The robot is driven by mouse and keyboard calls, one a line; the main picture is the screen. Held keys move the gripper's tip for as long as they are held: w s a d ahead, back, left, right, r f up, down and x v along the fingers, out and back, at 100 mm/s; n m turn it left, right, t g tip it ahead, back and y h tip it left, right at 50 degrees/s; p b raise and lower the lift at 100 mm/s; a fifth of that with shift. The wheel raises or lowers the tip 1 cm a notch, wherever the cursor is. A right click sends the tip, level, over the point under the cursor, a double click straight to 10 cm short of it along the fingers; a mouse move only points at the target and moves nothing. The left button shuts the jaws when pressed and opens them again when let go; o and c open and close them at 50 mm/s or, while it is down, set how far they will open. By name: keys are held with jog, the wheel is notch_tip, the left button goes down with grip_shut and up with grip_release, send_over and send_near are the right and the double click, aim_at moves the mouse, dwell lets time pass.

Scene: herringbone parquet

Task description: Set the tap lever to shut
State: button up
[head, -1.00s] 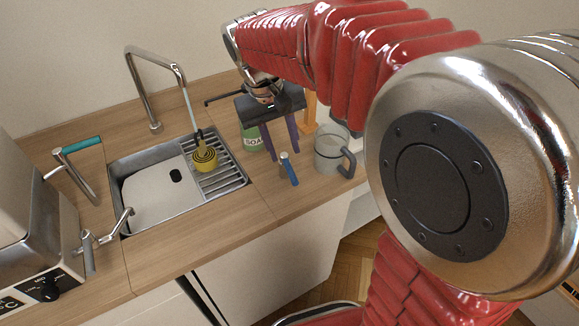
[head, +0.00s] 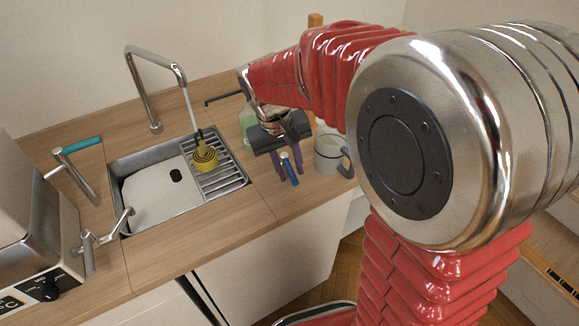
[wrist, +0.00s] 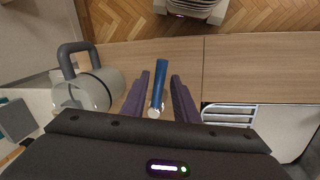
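The tap lever (head: 291,173) is a short blue handle on a small metal pivot, on the counter right of the sink. It points towards the counter's front edge. In the wrist view the lever (wrist: 159,82) lies between the two purple fingers, with a gap visible on each side. My gripper (head: 287,168) is open, pointing down at the lever from above. It also shows in the wrist view (wrist: 159,76). I cannot tell how deep the fingertips reach beside the lever. The tall chrome spout (head: 139,88) stands behind the sink (head: 119,204).
A glass jug (head: 328,153) stands close to the right of my gripper. A green soap bottle (head: 247,125) is behind it. A yellow-black round item (head: 204,158) sits on the sink's drainer. A teal-handled fitting (head: 82,145) and a grey machine (head: 45,240) are at the left.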

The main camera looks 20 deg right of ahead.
grip_shut()
jog(key=shift+a, duration=0.1)
dwell(0.5)
